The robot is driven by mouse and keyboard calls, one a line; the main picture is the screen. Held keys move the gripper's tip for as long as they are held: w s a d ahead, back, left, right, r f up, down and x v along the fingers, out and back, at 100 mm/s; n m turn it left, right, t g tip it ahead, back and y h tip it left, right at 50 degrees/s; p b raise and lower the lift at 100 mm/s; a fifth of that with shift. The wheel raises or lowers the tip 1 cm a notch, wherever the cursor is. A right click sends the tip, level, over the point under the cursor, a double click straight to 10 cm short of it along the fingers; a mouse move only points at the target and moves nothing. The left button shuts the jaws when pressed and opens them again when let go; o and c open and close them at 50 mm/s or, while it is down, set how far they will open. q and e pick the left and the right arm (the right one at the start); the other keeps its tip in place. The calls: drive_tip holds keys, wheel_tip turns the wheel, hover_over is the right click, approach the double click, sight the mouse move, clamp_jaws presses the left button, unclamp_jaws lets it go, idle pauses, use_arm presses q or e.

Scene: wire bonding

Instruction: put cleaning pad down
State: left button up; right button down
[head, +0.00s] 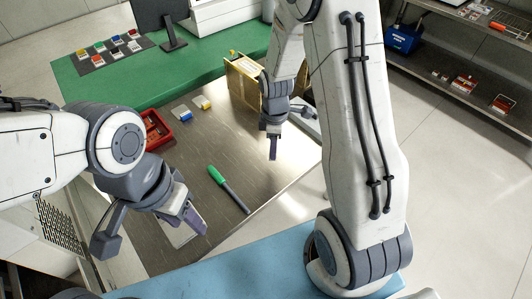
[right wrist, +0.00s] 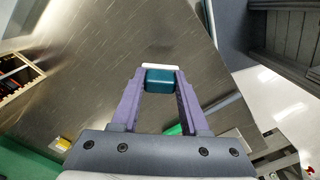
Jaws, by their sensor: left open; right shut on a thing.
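The cleaning pad (right wrist: 160,80), a teal block with a white edge, sits between the fingertips of my right gripper (right wrist: 160,84). The fingers are shut on it. In the head view my right gripper (head: 273,152) points down over the metal worktop (head: 270,183), and I cannot make out the pad there. Whether the pad touches the worktop is unclear. My left gripper (head: 191,218) is open and empty, low over the front left of the worktop.
A green-capped dark pen-like tool (head: 228,189) lies mid-worktop. A red bin (head: 157,131), small blue-and-white (head: 181,112) and yellow-and-white (head: 202,103) items and a gold frame rack (head: 243,80) stand further back. The worktop between tool and right gripper is bare.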

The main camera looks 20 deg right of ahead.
drive_tip(key=shift+w+a+f, duration=0.6)
drive_tip(key=shift+w+a, duration=0.15)
drive_tip(key=shift+w, duration=0.05)
drive_tip(key=shift+w+a+f, duration=0.1)
drive_tip(key=shift+f, duration=0.15)
wheel_tip(320, 180, down, 3)
drive_tip(key=shift+f+p, duration=0.15)
drive_tip(key=shift+p, duration=0.35)
drive_tip(key=shift+f, duration=0.2)
